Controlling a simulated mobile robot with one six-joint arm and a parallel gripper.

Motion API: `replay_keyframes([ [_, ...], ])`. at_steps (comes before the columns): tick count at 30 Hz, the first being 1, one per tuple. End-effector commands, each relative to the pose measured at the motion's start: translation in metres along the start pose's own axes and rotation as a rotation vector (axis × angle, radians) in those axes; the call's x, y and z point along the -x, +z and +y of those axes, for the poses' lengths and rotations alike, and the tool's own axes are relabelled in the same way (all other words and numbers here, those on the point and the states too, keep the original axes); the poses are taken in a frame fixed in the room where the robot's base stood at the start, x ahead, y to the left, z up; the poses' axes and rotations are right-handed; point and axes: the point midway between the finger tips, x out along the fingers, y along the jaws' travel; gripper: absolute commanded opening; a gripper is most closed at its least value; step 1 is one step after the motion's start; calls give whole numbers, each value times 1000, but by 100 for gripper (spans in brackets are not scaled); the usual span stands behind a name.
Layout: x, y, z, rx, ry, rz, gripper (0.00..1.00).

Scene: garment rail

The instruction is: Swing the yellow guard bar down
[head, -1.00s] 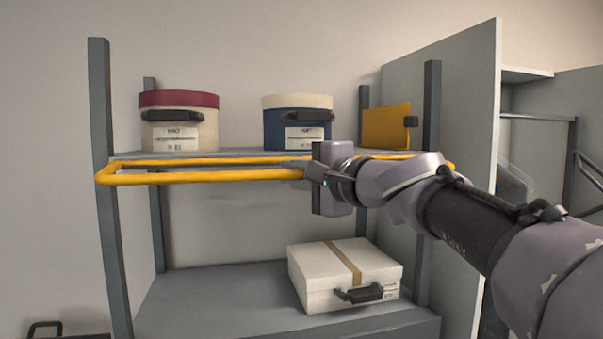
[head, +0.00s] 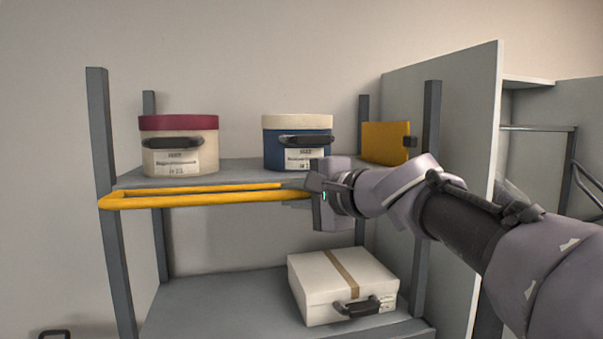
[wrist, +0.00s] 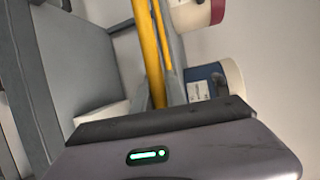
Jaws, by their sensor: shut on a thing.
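The yellow guard bar (head: 215,199) is a long U-shaped rail that spans the front of the rack. In the head view it lies just below the upper shelf's front edge. My gripper (head: 298,195) is shut on the bar's front run, right of its middle. The wrist view also shows the bar (wrist: 150,55) running into my gripper (wrist: 160,112). The bar's right end is hidden behind my arm.
On the upper shelf (head: 235,172) stand a red-lidded round box (head: 180,123), a blue round box (head: 285,155) and a yellow panel (head: 385,142). A white case (head: 315,290) lies on the lower shelf (head: 200,300). Grey posts (head: 103,180) flank the rack; a grey partition (head: 470,130) stands right.

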Motion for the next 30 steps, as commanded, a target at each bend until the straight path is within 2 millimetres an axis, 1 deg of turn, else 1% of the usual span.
replay_keyframes([
  [1,1,1,-5,-4,9,0,0],
  [6,0,0,0,-9,22,1,0],
  [11,0,0,1,-9,22,1,0],
  [12,0,0,1,-9,22,1,20],
  [15,0,0,1,-9,21,0,38],
  [30,2,0,-2,-8,20,1,38],
])
